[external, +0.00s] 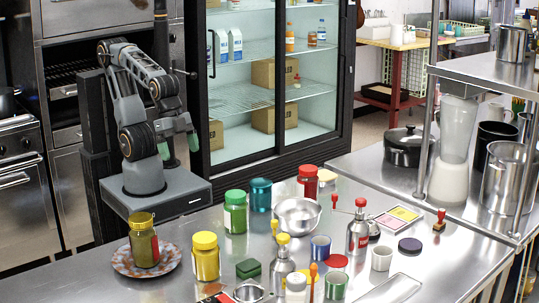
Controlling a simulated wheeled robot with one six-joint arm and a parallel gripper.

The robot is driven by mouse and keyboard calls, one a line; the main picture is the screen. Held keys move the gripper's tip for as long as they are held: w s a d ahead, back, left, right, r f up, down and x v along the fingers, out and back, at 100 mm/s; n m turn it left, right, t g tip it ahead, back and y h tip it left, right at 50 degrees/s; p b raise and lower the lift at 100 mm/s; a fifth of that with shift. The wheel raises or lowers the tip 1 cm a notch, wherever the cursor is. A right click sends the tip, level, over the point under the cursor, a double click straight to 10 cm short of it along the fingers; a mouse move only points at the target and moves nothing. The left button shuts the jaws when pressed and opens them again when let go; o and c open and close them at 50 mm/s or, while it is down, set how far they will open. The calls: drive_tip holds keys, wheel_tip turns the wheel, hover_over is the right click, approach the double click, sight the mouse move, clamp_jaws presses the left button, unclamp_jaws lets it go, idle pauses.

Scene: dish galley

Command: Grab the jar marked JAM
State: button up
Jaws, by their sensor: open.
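Several lidded jars stand on the steel counter, and their labels are too small to read, so I cannot tell which says JAM. They are a red jar (308,184), a teal jar (260,196), a green jar (236,216), a yellow jar (206,262) and a yellow-lidded olive jar (144,246) on a speckled plate (172,252). My gripper (179,147) is open and empty, with green fingertips apart. It is in the air behind the jars, touching none of them.
A metal bowl (297,216) stands in front of the red jar. Grinder-like metal canisters (358,236), small cups (320,248) and a green block (248,269) crowd the front. A raised steel shelf (490,72) and a blender (455,140) stand at right.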

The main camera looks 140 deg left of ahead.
drive_tip(key=a+f+n+g+b, duration=0.1)
drive_tip(key=a+f+n, duration=0.25)
drive_tip(key=a, duration=0.25)
drive_tip(key=a+f+n+g, duration=0.1)
drive_tip(key=a+f+n, duration=0.25)
drive_tip(key=a, duration=0.25)
drive_tip(key=n+t+y+b, duration=0.15)
drive_tip(key=n+t, duration=0.95)
drive_tip(key=n, duration=1.9)
approach(308, 168)
drive_tip(key=x, duration=0.5)
drive_tip(key=shift+a, duration=0.1)
drive_tip(key=shift+p+x, duration=0.75)
drive_tip(key=shift+x, duration=1.8)
drive_tip(key=c, duration=1.6)
